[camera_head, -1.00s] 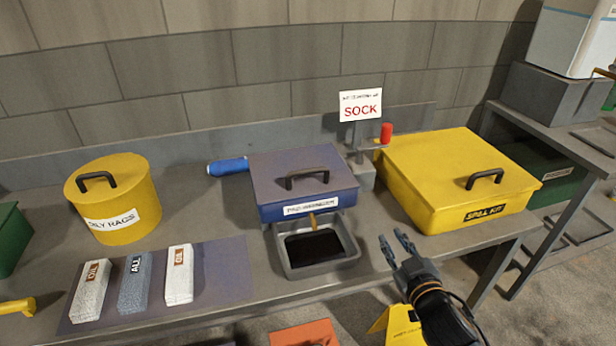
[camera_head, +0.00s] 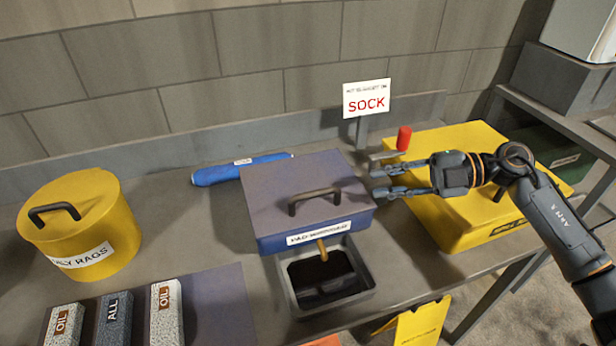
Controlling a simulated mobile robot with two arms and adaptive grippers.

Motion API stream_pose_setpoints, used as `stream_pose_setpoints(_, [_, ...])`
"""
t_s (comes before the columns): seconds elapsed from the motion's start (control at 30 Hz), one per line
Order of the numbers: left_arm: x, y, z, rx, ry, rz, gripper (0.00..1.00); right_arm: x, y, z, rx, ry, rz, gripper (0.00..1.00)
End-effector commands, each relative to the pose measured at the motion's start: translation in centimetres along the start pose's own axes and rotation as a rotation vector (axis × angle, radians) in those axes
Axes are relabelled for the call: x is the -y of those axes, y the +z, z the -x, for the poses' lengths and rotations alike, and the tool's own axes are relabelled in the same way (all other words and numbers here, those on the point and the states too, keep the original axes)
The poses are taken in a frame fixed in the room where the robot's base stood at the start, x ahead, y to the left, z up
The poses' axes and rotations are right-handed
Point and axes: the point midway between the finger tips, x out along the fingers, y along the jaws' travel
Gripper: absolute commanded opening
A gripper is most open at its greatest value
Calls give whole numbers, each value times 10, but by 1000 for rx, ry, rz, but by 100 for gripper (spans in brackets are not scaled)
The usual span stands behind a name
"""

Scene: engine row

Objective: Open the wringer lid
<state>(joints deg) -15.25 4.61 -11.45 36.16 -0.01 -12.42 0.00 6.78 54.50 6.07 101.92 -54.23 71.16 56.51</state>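The wringer (camera_head: 300,232) is a blue-purple box with a white label on its front. Its flat lid (camera_head: 275,180) is down, with a dark bar handle (camera_head: 314,196) near the front edge. My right gripper (camera_head: 377,182) points left at the lid's right side, its two fingers apart and nothing between them. It is to the right of the handle; I cannot tell whether the fingertips touch the box. My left gripper is not in view.
A drip tray (camera_head: 365,292) sits below the wringer's spout. A yellow spill kit box (camera_head: 440,225) stands under my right arm. A red-topped clamp (camera_head: 404,138), SOCK sign (camera_head: 366,98), blue roll (camera_head: 240,170) and yellow rags bin (camera_head: 95,215) stand nearby.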

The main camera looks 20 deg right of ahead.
Motion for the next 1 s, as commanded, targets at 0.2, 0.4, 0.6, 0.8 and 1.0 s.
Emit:
stream_pose_setpoints(0.2, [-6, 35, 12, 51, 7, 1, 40, -3, -3, -29, -7, 2, 1, 22])
stream_pose_setpoints(0.4, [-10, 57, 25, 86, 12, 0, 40, -4, -4, -74, -8, 5, 1, 22])
stream_pose_setpoints(0.6, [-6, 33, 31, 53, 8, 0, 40, -3, -4, -111, -7, 4, 1, 22])
stream_pose_setpoints(0.8, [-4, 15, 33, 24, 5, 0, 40, -1, -2, -132, -4, 3, 0, 22])
stream_pose_setpoints(1.0, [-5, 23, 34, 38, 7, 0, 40, 0, -1, -136, -3, 2, 1, 22])
